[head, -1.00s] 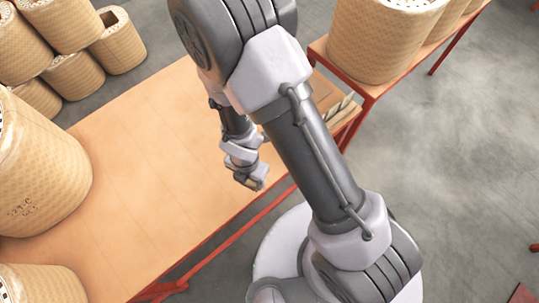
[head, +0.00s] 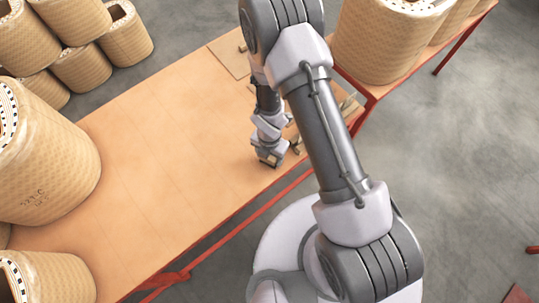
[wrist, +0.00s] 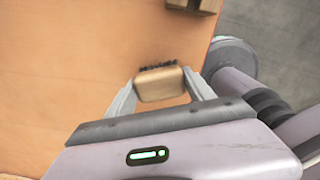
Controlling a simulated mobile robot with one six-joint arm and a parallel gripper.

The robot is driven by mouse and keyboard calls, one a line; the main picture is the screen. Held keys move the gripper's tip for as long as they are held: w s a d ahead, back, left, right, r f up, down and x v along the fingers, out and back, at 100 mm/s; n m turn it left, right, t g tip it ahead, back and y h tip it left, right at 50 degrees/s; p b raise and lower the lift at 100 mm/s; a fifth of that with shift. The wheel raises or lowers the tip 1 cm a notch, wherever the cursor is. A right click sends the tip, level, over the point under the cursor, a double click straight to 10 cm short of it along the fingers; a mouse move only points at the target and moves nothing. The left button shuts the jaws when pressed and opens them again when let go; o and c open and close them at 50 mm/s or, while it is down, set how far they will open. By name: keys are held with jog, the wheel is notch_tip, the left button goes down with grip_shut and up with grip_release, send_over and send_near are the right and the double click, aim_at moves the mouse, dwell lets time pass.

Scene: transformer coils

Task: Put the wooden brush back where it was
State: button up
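The wooden brush (wrist: 161,87) is a small tan block with a dark bristle row along its far edge in the wrist view. It sits between the two fingers of my gripper (wrist: 160,86), with a finger against each end. In the head view my gripper (head: 268,160) points down over the right front part of the wooden table (head: 170,130), near its front edge. The brush is mostly hidden there. I cannot tell whether it touches the tabletop.
Large wrapped coils (head: 45,160) stand at the table's left end. More coils (head: 385,35) stand on a bench at the upper right. A flat board (head: 228,52) lies at the table's far end. A wooden piece (wrist: 193,5) shows at the wrist view's top. The middle tabletop is clear.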

jog(key=o, duration=0.3)
jog(key=shift+r, duration=0.15)
jog(key=w+d+r+m+t+p, duration=0.15)
jog(key=r+m+p, duration=0.3)
jog(key=r, duration=0.85)
jog(key=w+d+r+m+p, duration=0.15)
jog(key=r+m+p, duration=0.35)
jog(key=r, duration=0.9)
jog(key=w+d+r+m+t+p, duration=0.1)
jog(key=d+r+m+p, duration=0.2)
jog(key=r+m, duration=0.7)
jog(key=s+r+m+t+y, duration=0.1)
jog(key=s+r+m, duration=0.6)
jog(key=r, duration=0.3)
jog(key=s+r+m+t+y, duration=0.1)
jog(key=s+r+m+t, duration=0.1)
jog(key=s+r+m, duration=0.5)
jog(key=v, duration=0.3)
jog(key=shift+r, duration=0.35)
